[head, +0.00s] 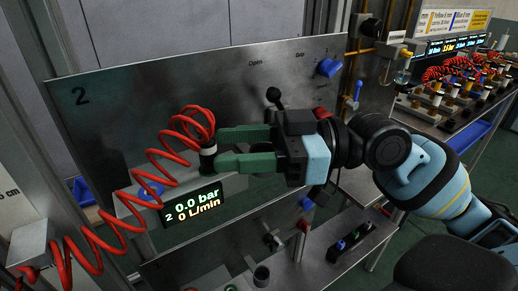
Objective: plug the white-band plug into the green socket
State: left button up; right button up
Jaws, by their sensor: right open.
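The white-band plug (208,157) is dark with a pale band and sits at the end of a red coiled hose (184,129), in front of the steel panel marked 2. My right gripper (217,149) has green fingers and comes in from the right. Its jaws are open, with the fingertips at the plug, one above the other. Whether they touch it I cannot tell. I cannot make out a green socket for certain; a small green piece (230,288) shows at the bottom edge. My left gripper is not in view.
The steel panel (115,105) carries a black knob (273,95), a blue knob (328,67) and a display (192,204) reading 0.0 bar and 0 L/min. A rail with coloured pieces (348,239) lies lower right. Another bench with several fittings (450,92) stands at the right.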

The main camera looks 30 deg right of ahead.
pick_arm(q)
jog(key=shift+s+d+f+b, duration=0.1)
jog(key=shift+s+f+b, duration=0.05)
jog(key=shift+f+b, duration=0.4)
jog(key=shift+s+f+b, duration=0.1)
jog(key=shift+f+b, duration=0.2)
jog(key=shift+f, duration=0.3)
pick_arm(e)
jog(key=v, duration=0.4)
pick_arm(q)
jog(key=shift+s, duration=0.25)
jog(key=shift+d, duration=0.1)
